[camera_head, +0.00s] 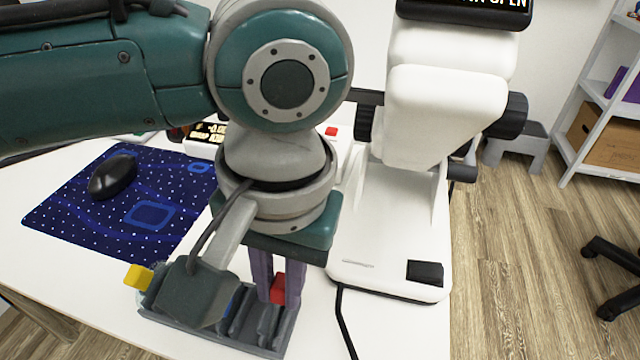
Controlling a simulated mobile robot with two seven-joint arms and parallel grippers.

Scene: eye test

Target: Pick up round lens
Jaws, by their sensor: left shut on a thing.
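My left gripper (279,300) points down over the right part of a dark grey slotted rack (275,346) at the front of the table. Its purple fingers are shut on a small red piece (278,288), partly covered by them. The red piece is at the rack; I cannot tell whether it still touches a slot. A yellow piece (138,277) sticks up at the rack's left end, with a faint clear rounded edge beside it. I cannot tell which piece is the round lens. My wrist hides the middle of the rack. My right gripper is out of view.
A white instrument (390,230) with black knobs stands right of the gripper, close by. A black cable (345,325) runs from it to the front. A blue mat (100,225) with a black mouse (113,177) lies left. Shelves (600,100) stand far right.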

